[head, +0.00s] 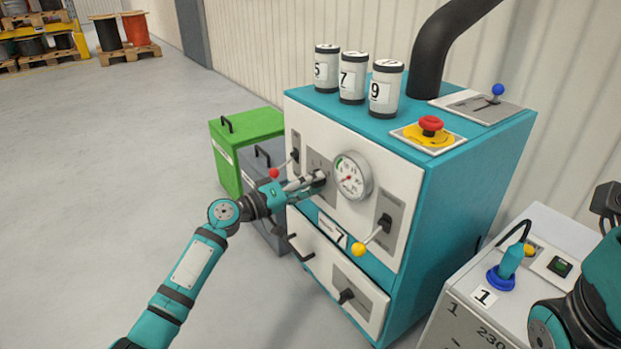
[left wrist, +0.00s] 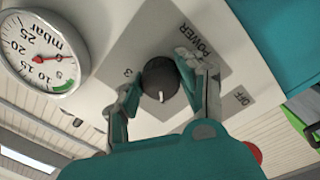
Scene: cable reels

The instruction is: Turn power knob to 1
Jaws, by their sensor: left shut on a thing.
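The black power knob (left wrist: 160,80) sits on a grey plate marked POWER, with OFF and 3 readable in the left wrist view. Its white pointer mark faces the bottom of that picture, between the 3 and OFF labels; no 1 label shows there. My left gripper (head: 319,177) reaches the front panel of the teal and white machine (head: 415,165). In the left wrist view its fingers (left wrist: 168,84) are shut on the knob from both sides. In the head view the gripper hides most of the knob. My right arm shows at the right edge, without its fingers.
A pressure gauge (head: 351,176) is just right of the knob. A red-tipped lever (head: 275,173) and a yellow-tipped lever (head: 359,249) stick out nearby. Numbered canisters (head: 352,78) and a red emergency button (head: 430,125) are on top. A green bin (head: 240,140) stands left.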

